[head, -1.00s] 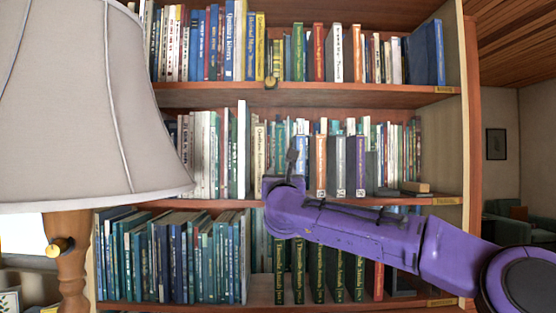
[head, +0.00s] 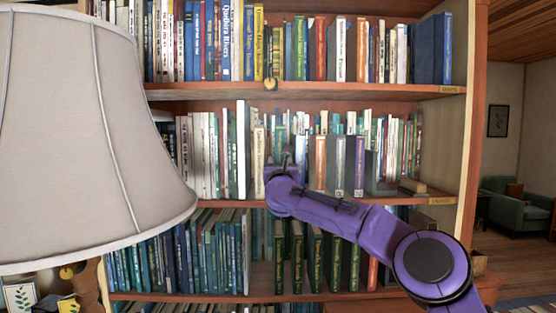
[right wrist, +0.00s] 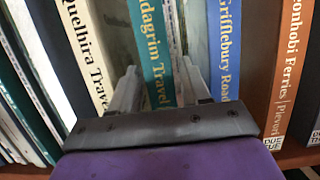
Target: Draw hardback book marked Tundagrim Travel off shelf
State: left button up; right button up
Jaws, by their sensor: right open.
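The teal hardback (right wrist: 153,50) stands upright on the middle shelf in the right wrist view. Its spine reads "…dagrim Travel"; the start of the title is cut off at the top. My right gripper (right wrist: 160,88) is open, with its two fingertips at either side of the teal spine's lower part. I cannot tell whether they touch it. In the head view my right gripper (head: 287,160) is small, in front of the middle shelf's books, and my arm hides part of that row. My left gripper is not in view.
A cream "Quelhira Travel" book (right wrist: 85,55) stands left of the teal one. A blue "Grifflebury Road" book (right wrist: 225,50) and an orange "Ferries" book (right wrist: 288,70) stand to the right. A large lampshade (head: 90,130) fills the left of the head view.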

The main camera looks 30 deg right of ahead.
grip_shut()
jog(key=shift+w+r, duration=0.1)
jog(key=shift+r, duration=0.4)
jog(key=b+v, duration=0.2)
jog(key=r+b+v, duration=0.1)
jog(key=b+v, duration=0.2)
jog(key=shift+s, duration=0.25)
jog(key=s+a+b, duration=0.7)
jog(key=s+b, duration=0.2)
jog(key=s, duration=0.3)
jog(key=shift+a+r, duration=0.25)
jog(key=shift+r, duration=0.05)
